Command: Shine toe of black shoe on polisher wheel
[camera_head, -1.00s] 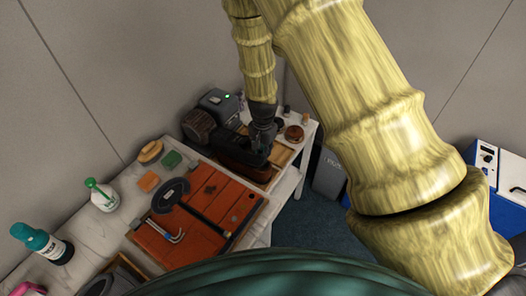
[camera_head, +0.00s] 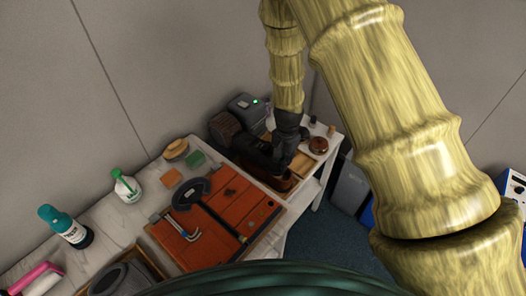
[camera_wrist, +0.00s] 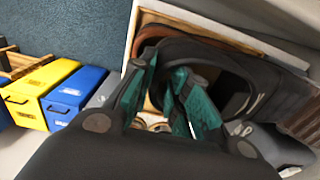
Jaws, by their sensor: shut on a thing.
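My gripper (camera_head: 284,165) hangs over the far end of the bench, beside the polisher. It is shut on the black shoe (camera_head: 257,152). In the wrist view the teal fingers of my gripper (camera_wrist: 167,78) close at the rim of the black shoe (camera_wrist: 232,68), whose dark opening faces the camera. The polisher (camera_head: 246,108) is a grey box with a green light. Its dark round wheel (camera_head: 225,127) is on the near side, close to the shoe's left end. I cannot tell whether shoe and wheel touch. A ridged dark part, probably the wheel, shows at right in the wrist view (camera_wrist: 301,112).
A brown shoe (camera_head: 281,184) sits in a wooden tray below my gripper. A red-orange board (camera_head: 233,204) with tools lies on the white bench. A green-topped bottle (camera_head: 127,187) and teal-capped bottle (camera_head: 66,228) stand left. Yellow (camera_wrist: 38,92) and blue bins (camera_wrist: 74,95) show on the floor.

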